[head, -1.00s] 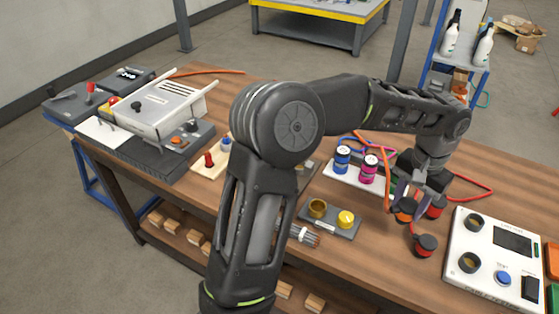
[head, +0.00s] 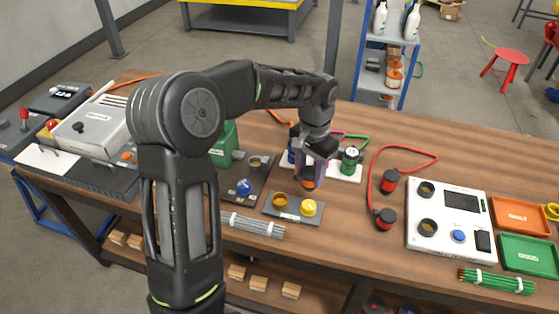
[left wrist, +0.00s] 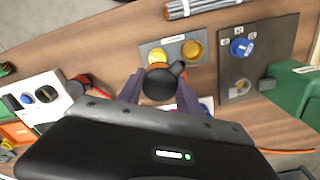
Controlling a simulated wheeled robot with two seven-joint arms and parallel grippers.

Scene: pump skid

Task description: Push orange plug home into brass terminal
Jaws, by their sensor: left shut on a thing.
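The orange plug (head: 308,184), with a black body, is held between the fingers of my left gripper (head: 312,172). It hangs above the bench just behind the grey terminal plate (head: 271,212). The open brass terminal (head: 279,200) is on the left of that plate, with a yellow-capped one (head: 309,208) on its right. The plug is apart from the brass terminal, up and to its right. In the left wrist view, the plug (left wrist: 160,82) is between both fingers, and the brass terminal (left wrist: 193,50) lies beyond it. My right gripper is not in view.
Two red-and-black plugs (head: 389,181) on a red cable lie to the right, beside a white test panel (head: 447,247). Behind my gripper is a white rack (head: 347,173) with a green-and-white spool-like part. A cable bundle (head: 252,225) lies in front left of the plate.

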